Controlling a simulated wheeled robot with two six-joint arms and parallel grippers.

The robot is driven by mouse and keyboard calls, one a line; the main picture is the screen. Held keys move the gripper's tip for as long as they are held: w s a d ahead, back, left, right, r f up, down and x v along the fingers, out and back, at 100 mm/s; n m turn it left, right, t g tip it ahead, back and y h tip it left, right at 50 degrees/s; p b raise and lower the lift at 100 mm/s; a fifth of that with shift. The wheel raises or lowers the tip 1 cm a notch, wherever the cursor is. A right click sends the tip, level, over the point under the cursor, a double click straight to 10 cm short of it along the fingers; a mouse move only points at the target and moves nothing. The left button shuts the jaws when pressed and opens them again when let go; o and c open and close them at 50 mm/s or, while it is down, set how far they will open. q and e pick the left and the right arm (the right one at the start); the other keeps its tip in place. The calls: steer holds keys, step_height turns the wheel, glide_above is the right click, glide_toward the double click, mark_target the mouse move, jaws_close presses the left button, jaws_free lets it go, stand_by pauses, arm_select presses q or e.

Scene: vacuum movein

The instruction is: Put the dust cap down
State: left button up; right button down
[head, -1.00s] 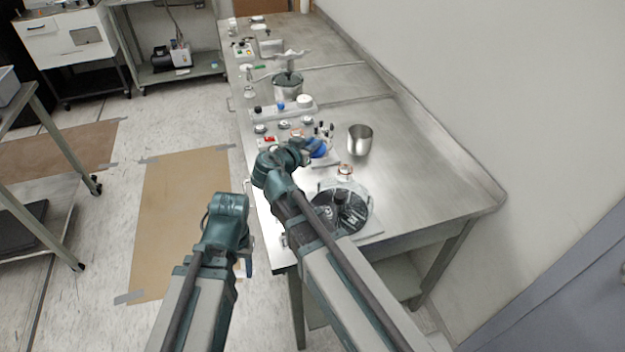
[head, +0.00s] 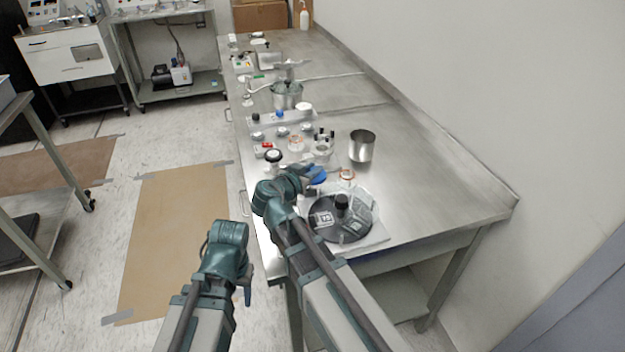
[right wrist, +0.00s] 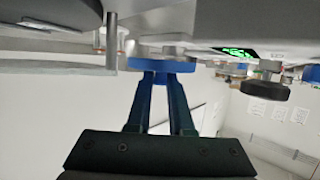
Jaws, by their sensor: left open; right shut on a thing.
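The dust cap is a blue disc (head: 318,181). My right gripper (head: 313,174) is shut on it, over the left part of the steel bench (head: 440,190). In the right wrist view the blue disc (right wrist: 162,65) sits at the tips of the two closed fingers (right wrist: 160,78). The picture there looks upside down, and the gap between cap and bench is hard to judge. My left gripper (head: 248,291) is open and empty, off the bench's left edge and over the floor.
A black round plate with a knob (head: 340,222) lies close in front of the cap. A small copper-rimmed piece (head: 347,176) stands just right of it. A steel beaker (head: 362,146) and several small fittings (head: 295,141) stand behind. The bench's right side is clear.

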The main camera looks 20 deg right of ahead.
arm_select(q)
steer(key=shift+f, duration=0.65)
arm_select(e)
steer(key=shift+f, duration=0.7)
steer(key=shift+f+b, duration=0.35)
steer(key=shift+b, duration=0.2)
arm_select(q)
steer(key=shift+f, duration=0.45)
arm_select(e)
steer(key=shift+f, duration=0.1)
arm_select(q)
steer(key=shift+s+f+b, duration=0.1)
steer(key=shift+f+b, duration=0.05)
steer(key=shift+b, duration=0.15)
arm_select(e)
steer(key=shift+s+f, duration=0.1)
steer(key=shift+s, duration=0.1)
